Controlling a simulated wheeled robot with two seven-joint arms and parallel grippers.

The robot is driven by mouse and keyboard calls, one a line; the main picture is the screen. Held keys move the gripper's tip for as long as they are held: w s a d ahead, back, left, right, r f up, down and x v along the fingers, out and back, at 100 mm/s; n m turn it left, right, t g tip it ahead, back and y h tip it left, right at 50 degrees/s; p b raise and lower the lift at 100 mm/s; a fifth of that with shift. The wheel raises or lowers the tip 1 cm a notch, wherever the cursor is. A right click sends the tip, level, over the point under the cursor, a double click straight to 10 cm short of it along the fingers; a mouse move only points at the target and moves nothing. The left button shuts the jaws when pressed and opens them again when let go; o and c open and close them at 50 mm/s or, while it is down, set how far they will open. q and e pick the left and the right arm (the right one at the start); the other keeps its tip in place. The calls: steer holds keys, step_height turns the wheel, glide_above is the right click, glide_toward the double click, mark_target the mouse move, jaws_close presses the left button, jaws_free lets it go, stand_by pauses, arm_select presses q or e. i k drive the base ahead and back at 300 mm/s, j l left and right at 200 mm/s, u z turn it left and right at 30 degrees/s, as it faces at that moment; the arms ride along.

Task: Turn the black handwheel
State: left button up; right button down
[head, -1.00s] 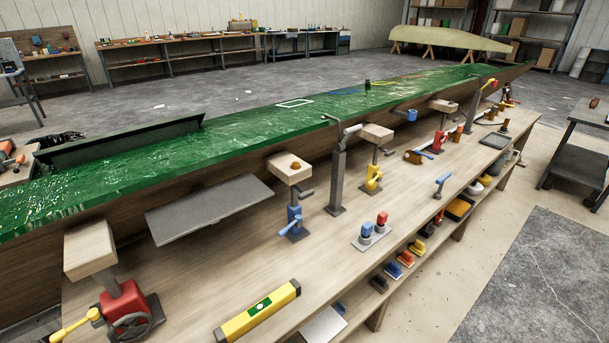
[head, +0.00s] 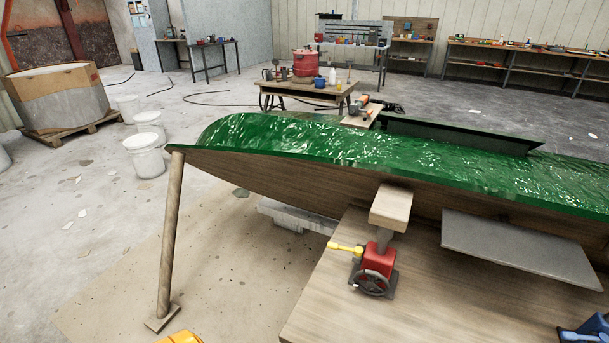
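The black handwheel (head: 370,284) is on the front of a red jack (head: 379,259) that stands on the wooden bench under the green hull. A yellow lever (head: 345,248) sticks out to the left of the red jack. A wooden block (head: 391,207) sits on top of the jack, against the hull's lower edge. Neither of my grippers shows in the head view.
The green hull mould (head: 330,150) spans the view above the bench (head: 330,310). A grey shelf plate (head: 520,248) juts out right of the jack. A wooden prop (head: 172,240) stands at the left, with open floor beyond. A blue part (head: 590,330) is at the lower right.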

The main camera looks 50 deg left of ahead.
mark_target(372, 276)
steer(key=u, duration=1.15)
